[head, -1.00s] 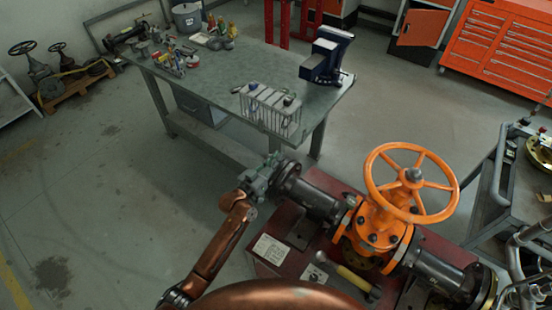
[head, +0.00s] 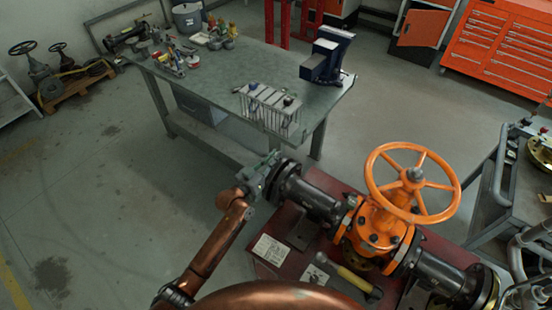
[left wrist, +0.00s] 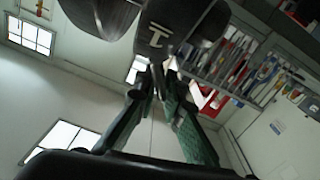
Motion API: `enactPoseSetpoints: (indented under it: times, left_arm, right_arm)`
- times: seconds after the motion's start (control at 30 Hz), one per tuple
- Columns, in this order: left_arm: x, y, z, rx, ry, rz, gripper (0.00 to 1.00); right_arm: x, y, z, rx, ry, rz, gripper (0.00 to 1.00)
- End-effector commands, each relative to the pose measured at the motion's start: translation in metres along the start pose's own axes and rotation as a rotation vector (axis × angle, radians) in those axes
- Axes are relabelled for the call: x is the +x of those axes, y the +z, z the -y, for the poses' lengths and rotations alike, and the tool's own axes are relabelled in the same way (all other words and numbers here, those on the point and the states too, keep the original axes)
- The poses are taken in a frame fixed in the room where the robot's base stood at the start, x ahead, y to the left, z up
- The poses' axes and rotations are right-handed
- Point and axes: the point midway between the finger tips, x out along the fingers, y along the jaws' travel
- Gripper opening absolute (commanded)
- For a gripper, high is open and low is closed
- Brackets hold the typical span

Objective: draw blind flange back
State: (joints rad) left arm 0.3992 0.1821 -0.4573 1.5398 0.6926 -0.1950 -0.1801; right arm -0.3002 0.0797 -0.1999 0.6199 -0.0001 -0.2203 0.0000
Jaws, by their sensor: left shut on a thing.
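The blind flange (head: 283,178) is a dark round disc at the left end of the black pipe (head: 318,201), which leads to the orange gate valve (head: 377,232) with its handwheel. My left gripper (head: 262,173), grey-green, reaches it from the left and is shut at its outer side. In the left wrist view the fingers of my left gripper (left wrist: 158,80) come together at a dark rounded piece (left wrist: 180,25) with a pale mark. The exact grip point is hidden, and I cannot tell how wide any gap behind the flange is. My right gripper is out of view.
The valve stands on a dark red base (head: 330,262) with a yellow-handled hammer (head: 347,279). A green workbench (head: 222,80) with a wire rack (head: 270,110) and blue vise (head: 327,55) stands behind. A grey cart (head: 500,190) is at right. Floor left of the flange is clear.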

Motion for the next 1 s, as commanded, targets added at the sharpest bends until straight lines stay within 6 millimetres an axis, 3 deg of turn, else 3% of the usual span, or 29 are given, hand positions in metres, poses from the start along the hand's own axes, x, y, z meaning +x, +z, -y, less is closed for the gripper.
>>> enactPoseSetpoints:
  times: [0.1, 0.13, 0.33, 0.67, 0.77, 1.0]
  left_arm:
    - [-0.002, 0.000, 0.005, 0.003, -0.008, 0.001, 0.00]
    - [-0.002, 0.000, 0.005, 0.003, -0.008, 0.001, 0.10]
    - [-0.001, 0.001, 0.004, 0.001, -0.007, 0.001, 0.23]
    - [-0.004, 0.001, 0.003, 0.000, -0.004, 0.001, 0.23]
    - [-0.015, 0.001, 0.003, 0.000, -0.005, 0.001, 0.23]
    - [-0.064, 0.002, 0.003, 0.000, -0.005, 0.003, 0.23]
  right_arm:
    - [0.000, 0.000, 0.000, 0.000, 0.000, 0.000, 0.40]
    - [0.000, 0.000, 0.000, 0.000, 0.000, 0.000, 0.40]
    - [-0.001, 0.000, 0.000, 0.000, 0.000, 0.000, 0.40]
    - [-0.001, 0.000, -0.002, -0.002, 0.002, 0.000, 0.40]
    - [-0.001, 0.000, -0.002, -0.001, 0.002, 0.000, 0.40]
    - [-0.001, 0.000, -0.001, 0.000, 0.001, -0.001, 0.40]
